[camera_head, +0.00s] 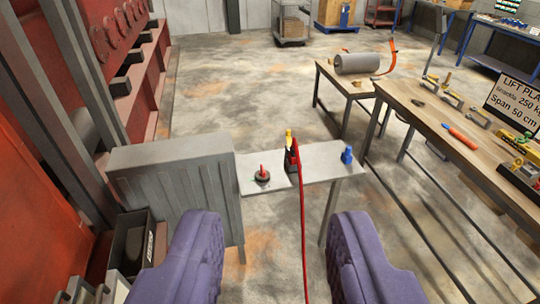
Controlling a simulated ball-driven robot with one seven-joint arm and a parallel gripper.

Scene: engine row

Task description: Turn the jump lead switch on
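On a grey metal shelf (318,166) stands a small red lever on a dark round base (262,175), which looks like the jump lead switch. The lever stands upright; I cannot tell its on or off position from here. Behind it to the right is a red and black clamp with a yellow top (291,148), and a red lead (303,230) hangs from it over the shelf's front edge. My gripper (277,220) shows as two purple padded fingers, wide apart and empty, nearer to me than the shelf. Nothing touches the switch.
A grey ribbed box (172,180) adjoins the shelf's left end. A blue fitting (347,155) stands at its right end. A wooden workbench (440,125) with tools runs along the right. A red machine frame (50,100) fills the left.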

